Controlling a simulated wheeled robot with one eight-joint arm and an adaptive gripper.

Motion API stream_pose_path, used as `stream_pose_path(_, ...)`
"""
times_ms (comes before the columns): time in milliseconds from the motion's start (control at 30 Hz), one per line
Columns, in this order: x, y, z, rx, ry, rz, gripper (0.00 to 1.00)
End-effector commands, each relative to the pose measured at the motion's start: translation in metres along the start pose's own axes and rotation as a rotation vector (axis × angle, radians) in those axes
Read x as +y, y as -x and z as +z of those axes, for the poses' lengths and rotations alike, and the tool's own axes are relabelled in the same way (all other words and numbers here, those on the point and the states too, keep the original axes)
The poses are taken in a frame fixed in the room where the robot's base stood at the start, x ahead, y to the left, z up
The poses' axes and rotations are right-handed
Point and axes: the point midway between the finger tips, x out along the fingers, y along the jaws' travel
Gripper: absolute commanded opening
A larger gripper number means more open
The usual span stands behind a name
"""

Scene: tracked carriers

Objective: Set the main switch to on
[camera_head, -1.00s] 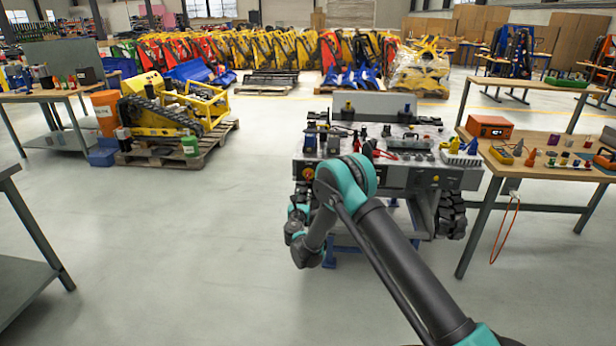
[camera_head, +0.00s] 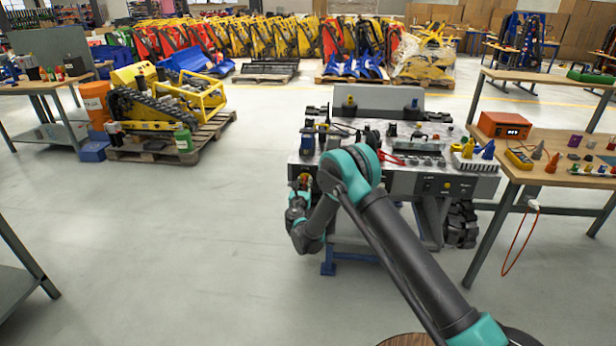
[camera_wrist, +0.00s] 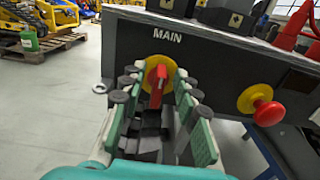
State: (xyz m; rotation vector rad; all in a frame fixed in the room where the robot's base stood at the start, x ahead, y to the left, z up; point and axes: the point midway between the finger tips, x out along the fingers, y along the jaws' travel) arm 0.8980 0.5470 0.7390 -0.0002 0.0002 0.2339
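The main switch (camera_wrist: 157,82) is a red handle on a round yellow plate, under the label MAIN on the dark front panel of the carrier (camera_wrist: 225,60). Its handle stands roughly upright, tilted slightly. My gripper (camera_wrist: 159,90) is open, with its fingers to the left and right of the red handle. A gap shows on each side; I cannot tell whether the tips reach past the handle. In the head view, my gripper (camera_head: 299,193) is at the left front of the carrier (camera_head: 420,183), and the switch is mostly hidden.
A red mushroom button on a yellow base (camera_wrist: 262,105) sticks out to the right of the switch. Tools and small parts lie on the carrier's top. A wooden workbench (camera_head: 555,178) stands close on the right. The floor (camera_head: 190,240) to the left is clear.

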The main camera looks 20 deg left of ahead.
Motion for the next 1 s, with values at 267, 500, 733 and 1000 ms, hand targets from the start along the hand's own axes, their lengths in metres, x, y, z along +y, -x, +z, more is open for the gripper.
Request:
stream_pose_path(267,0.0022,0.0004,0.0,0.0,0.0,0.002,0.31)
stream_pose_path(500,0.002,0.0003,0.0001,0.0,0.0,0.002,0.14)
stream_pose_path(733,0.002,0.0004,0.0001,0.0,0.0,0.002,0.0)
stream_pose_path(1000,0.0017,0.0005,0.0,0.0,-0.019,0.002,0.0)
